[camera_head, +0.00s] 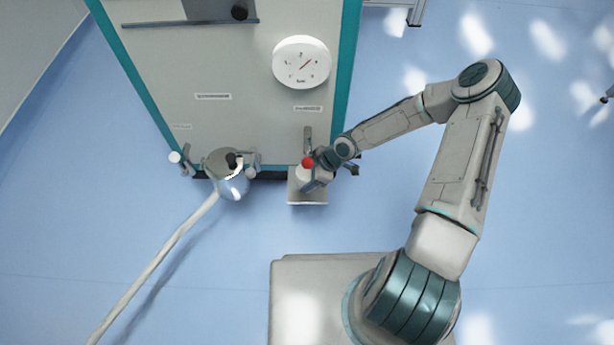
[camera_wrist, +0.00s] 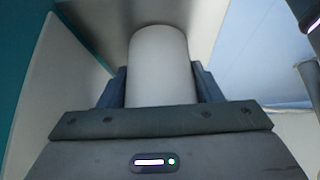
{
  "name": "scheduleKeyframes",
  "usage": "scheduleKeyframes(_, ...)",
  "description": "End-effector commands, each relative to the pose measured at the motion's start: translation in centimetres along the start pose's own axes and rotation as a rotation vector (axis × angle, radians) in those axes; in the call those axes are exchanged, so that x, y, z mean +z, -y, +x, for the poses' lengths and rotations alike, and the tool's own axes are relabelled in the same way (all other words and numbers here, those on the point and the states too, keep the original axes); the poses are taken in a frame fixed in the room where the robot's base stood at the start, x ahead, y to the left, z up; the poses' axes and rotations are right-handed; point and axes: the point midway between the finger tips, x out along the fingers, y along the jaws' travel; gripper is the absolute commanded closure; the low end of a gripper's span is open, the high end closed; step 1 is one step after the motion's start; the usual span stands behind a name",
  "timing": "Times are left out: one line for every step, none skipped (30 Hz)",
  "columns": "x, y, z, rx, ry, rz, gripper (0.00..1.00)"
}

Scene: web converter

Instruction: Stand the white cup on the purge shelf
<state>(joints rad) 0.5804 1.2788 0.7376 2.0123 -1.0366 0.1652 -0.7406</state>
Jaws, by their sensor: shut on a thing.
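The white cup (camera_wrist: 160,62) stands between the two fingers of my gripper (camera_wrist: 160,88) in the wrist view, with a finger against each side. In the head view the cup (camera_head: 306,177) shows partly, close under a red knob, and my gripper (camera_head: 318,180) reaches it from the right. The purge shelf (camera_head: 307,197) is a small grey plate at the foot of the machine's front, directly below the cup in this view. I cannot tell whether the cup's base touches the shelf. My wrist hides part of the cup.
A red knob (camera_head: 308,162) sits just above the cup. A round dial gauge (camera_head: 301,62) is on the machine panel (camera_head: 240,120). To the left is a shiny metal vessel (camera_head: 233,186) with a pale hose (camera_head: 150,265). The blue floor (camera_head: 200,300) in front is mostly clear.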

Motion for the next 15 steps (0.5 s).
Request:
scheduleKeyframes(0.1, 0.0, 0.1, 0.0, 0.0, 0.0, 0.36)
scheduleKeyframes(0.1, 0.0, 0.1, 0.0, 0.0, 0.0, 0.27)
scheduleKeyframes(0.1, 0.0, 0.1, 0.0, 0.0, 0.0, 0.19)
scheduleKeyframes(0.1, 0.0, 0.1, 0.0, 0.0, 0.0, 0.19)
scheduleKeyframes(0.1, 0.0, 0.1, 0.0, 0.0, 0.0, 0.19)
scheduleKeyframes(0.1, 0.0, 0.1, 0.0, 0.0, 0.0, 0.19)
scheduleKeyframes(0.1, 0.0, 0.1, 0.0, 0.0, 0.0, 0.19)
scheduleKeyframes(0.1, 0.0, 0.1, 0.0, 0.0, 0.0, 0.19)
scheduleKeyframes(0.1, 0.0, 0.1, 0.0, 0.0, 0.0, 0.19)
scheduleKeyframes(0.1, 0.0, 0.1, 0.0, 0.0, 0.0, 0.19)
scheduleKeyframes(0.0, 0.0, 0.0, 0.0, 0.0, 0.0, 0.19)
scheduleKeyframes(0.0, 0.0, -0.1, 0.0, 0.0, 0.0, 0.19)
scheduleKeyframes(-0.1, 0.0, -0.2, 0.0, 0.0, 0.0, 0.19)
scheduleKeyframes(-0.2, 0.0, -0.4, 0.001, 0.0, 0.0, 0.19)
scheduleKeyframes(-0.2, -0.1, -0.9, 0.002, 0.0, 0.002, 0.19)
